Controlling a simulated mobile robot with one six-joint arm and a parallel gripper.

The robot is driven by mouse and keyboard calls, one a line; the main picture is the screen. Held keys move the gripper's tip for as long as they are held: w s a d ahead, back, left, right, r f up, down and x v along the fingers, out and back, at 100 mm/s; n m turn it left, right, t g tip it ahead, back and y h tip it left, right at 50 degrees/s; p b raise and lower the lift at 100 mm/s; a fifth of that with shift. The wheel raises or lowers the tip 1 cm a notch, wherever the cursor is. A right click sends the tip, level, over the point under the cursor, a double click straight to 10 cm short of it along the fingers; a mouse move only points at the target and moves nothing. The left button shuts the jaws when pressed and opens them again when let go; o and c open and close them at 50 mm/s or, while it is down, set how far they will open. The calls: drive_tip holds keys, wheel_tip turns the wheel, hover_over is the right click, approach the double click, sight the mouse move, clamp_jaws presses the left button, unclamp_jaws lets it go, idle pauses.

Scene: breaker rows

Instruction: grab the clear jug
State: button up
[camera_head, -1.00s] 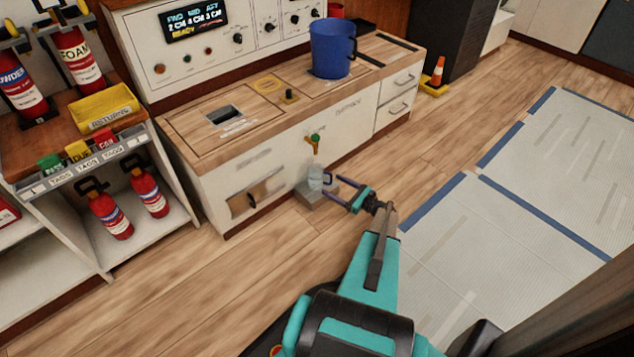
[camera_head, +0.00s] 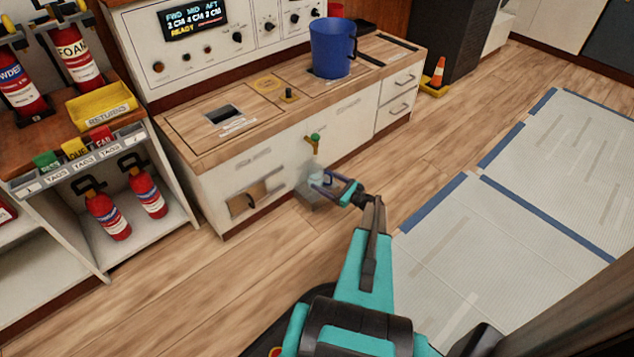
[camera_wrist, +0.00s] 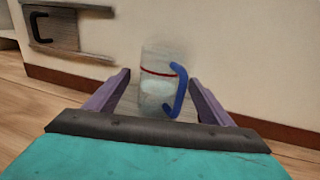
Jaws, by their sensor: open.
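The clear jug (camera_wrist: 156,77) stands upright in front of the white cabinet in the wrist view. It has a red line around it and a blue handle (camera_wrist: 177,90) on its right side. My gripper (camera_wrist: 160,85) is open, with one finger on each side of the jug in that view. I cannot tell whether either finger touches it. In the head view my gripper (camera_head: 332,183) is low at the cabinet front, and the jug (camera_head: 315,180) is partly hidden by it, below a brass tap with a green top (camera_head: 313,142).
The white cabinet (camera_head: 350,125) with a wooden top stands right behind the jug. A blue bucket (camera_head: 332,48) is on its top. A shelf with red extinguishers (camera_head: 108,214) is at the left. The wooden floor (camera_head: 190,280) in front is clear.

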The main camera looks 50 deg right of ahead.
sight(322, 173)
drive_tip(key=shift+w+a+b, duration=0.15)
drive_tip(key=shift+w+b, duration=0.25)
drive_tip(key=shift+w, duration=0.6)
drive_tip(key=shift+w+a+b, duration=0.1)
drive_tip(key=shift+w+b, duration=0.3)
drive_tip(key=shift+w, duration=0.6)
drive_tip(key=c, duration=1.3)
drive_tip(key=shift+o, duration=0.2)
drive_tip(key=shift+r, duration=0.1)
drive_tip(key=shift+r+p, duration=0.55)
drive_tip(key=shift+r, duration=0.25)
wheel_tip(322, 173, up, 2)
drive_tip(key=shift+r+p, duration=0.1)
drive_tip(key=shift+p, duration=0.5)
drive_tip(key=s+d+r+p, duration=0.1)
drive_tip(key=s+p, duration=0.3)
drive_tip(key=s, duration=1.2)
drive_tip(key=shift+d, duration=0.4)
